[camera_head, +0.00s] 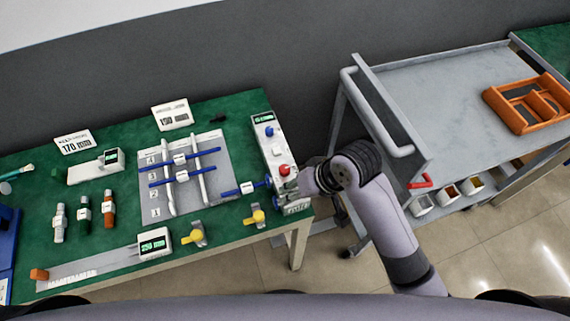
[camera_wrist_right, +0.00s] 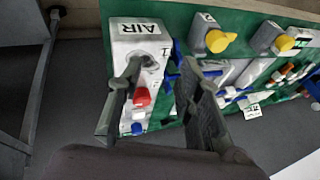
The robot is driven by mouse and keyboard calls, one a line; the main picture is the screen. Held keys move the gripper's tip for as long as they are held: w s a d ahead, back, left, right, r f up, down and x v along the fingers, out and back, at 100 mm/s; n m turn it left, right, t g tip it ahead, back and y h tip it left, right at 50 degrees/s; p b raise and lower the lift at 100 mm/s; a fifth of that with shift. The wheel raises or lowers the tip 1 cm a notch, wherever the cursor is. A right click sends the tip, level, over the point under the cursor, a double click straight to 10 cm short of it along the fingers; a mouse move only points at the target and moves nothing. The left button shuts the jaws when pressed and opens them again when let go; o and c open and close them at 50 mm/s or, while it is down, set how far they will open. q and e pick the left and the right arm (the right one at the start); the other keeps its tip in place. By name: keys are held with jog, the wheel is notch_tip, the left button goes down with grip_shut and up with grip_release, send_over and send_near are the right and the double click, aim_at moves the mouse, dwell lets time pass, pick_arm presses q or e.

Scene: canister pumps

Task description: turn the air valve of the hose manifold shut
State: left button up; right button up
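A long white unit (camera_head: 267,150) with a red knob (camera_head: 284,170) and a blue knob stands at the right end of the green bench. In the wrist view its end (camera_wrist_right: 138,28) is marked AIR, with the red knob (camera_wrist_right: 141,97) further down. My right gripper (camera_wrist_right: 162,66) is over this end, its two fingers apart with nothing gripped between them. The left finger overlaps a grey fitting below the label, so its handle is partly hidden. A blue part (camera_wrist_right: 174,62) shows near the other finger. In the head view my right gripper (camera_head: 297,188) partly covers the unit. My left gripper is out of view.
Yellow-handled valves (camera_head: 193,236) sit left of the unit at the bench's front edge. A grey panel (camera_head: 157,205) with blue rods lies further left. A grey trolley (camera_head: 440,90) with an orange tray (camera_head: 527,104) stands to the right.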

jog(key=w+a+r+g, duration=0.2)
jog(key=w+a+r, duration=0.3)
jog(key=r, duration=0.3)
jog(key=h, duration=0.4)
send_near(285, 168)
jog(key=shift+m, duration=0.4)
jog(key=f, duration=0.3)
jog(key=f+p, duration=0.1)
jog(key=f, duration=0.5)
jog(key=shift+w+a+p, duration=0.1)
jog(key=shift+a+p, duration=0.2)
jog(key=shift+p, duration=0.05)
jog(key=shift+c, duration=0.5)
grip_shut()
